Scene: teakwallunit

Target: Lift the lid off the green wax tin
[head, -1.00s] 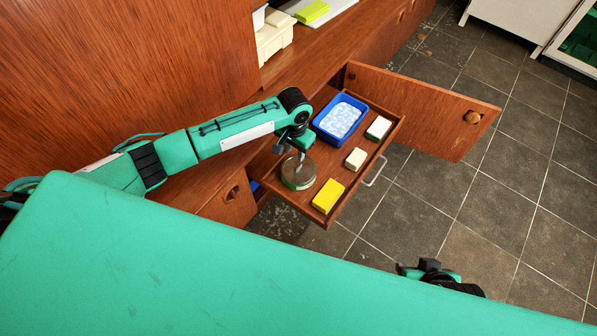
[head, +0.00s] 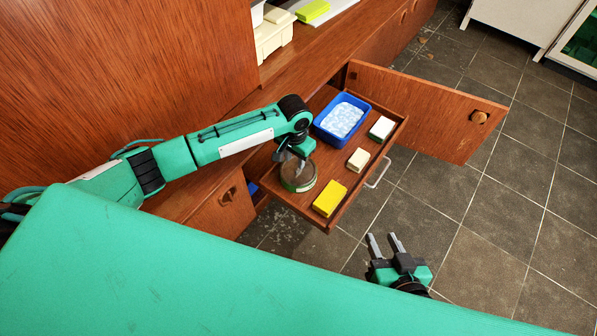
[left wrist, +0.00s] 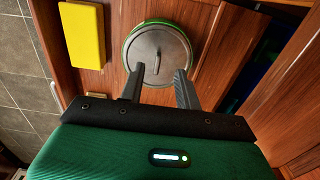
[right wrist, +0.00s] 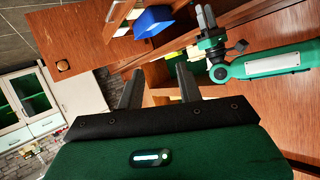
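The green wax tin (head: 299,186) stands in the pulled-out drawer, near its left side. Its round grey lid (left wrist: 150,45) with a small upright knob (left wrist: 157,64) is on the tin in the left wrist view, a green rim showing around it. My left gripper (head: 292,158) is just above the lid, pointing down. In the left wrist view its fingers (left wrist: 158,78) are apart, with the knob in line with the gap; contact cannot be told. My right gripper (head: 383,240) is open and empty over the floor, in front of the drawer.
The wooden drawer (head: 318,217) also holds a yellow block (head: 329,198), a cream block (head: 358,160), a green-and-white block (head: 381,128) and a blue tray (head: 326,133). An open cabinet door (head: 430,110) stands behind it at right. Tiled floor (head: 510,230) lies clear at right.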

